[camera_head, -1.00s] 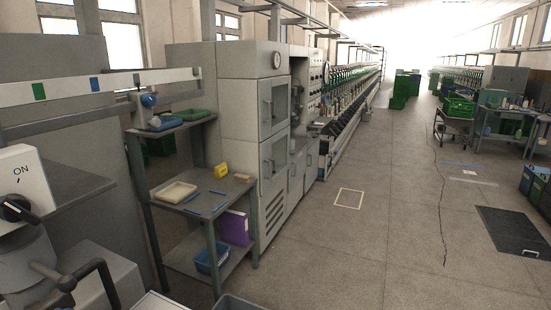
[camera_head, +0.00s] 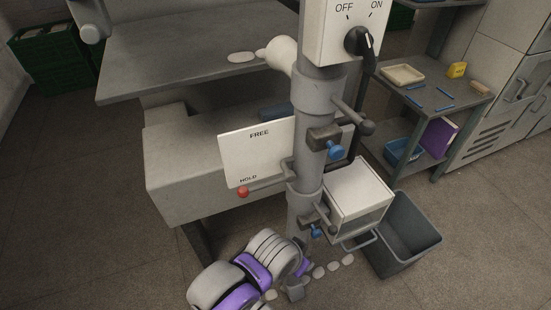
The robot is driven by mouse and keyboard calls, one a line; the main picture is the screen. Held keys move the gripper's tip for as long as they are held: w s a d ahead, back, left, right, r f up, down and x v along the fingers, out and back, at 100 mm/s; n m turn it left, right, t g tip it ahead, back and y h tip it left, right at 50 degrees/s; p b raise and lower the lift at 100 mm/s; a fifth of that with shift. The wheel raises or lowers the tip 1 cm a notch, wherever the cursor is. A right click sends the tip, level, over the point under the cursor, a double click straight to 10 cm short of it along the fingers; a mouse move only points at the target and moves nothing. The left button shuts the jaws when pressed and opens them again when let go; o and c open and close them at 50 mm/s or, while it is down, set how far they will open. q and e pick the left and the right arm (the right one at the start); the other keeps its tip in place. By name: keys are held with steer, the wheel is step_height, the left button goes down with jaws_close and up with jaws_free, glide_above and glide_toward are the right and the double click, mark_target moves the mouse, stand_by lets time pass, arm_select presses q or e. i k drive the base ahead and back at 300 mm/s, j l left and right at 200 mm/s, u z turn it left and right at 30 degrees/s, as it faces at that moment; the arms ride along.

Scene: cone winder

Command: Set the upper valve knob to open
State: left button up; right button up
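The upper valve knob (camera_head: 336,150) is blue and sits on a dark valve block (camera_head: 323,137) on the grey vertical post (camera_head: 309,172). Any open or closed marking is too small to tell. A lower blue valve knob (camera_head: 316,231) sits further down the same post. A white and purple arm of mine, seemingly the left, comes in at the bottom, left of centre. Its gripper end (camera_head: 299,281) is low near the post's foot, well below the upper knob and apart from it. Its fingers are not clear. My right gripper is not in view.
A black switch (camera_head: 358,41) marked OFF and ON sits above. A FREE/HOLD plate (camera_head: 258,153) with a red-tipped lever (camera_head: 243,192) is left of the post. A white box (camera_head: 357,195) and grey bin (camera_head: 411,236) stand right. A grey shelf (camera_head: 180,50) juts out at left.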

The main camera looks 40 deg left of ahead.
mark_target(328, 142)
steer(key=j+u, duration=0.1)
steer(key=j, duration=0.7)
steer(key=k+j, duration=0.1)
steer(key=j, duration=0.75)
steer(key=k+u, duration=0.05)
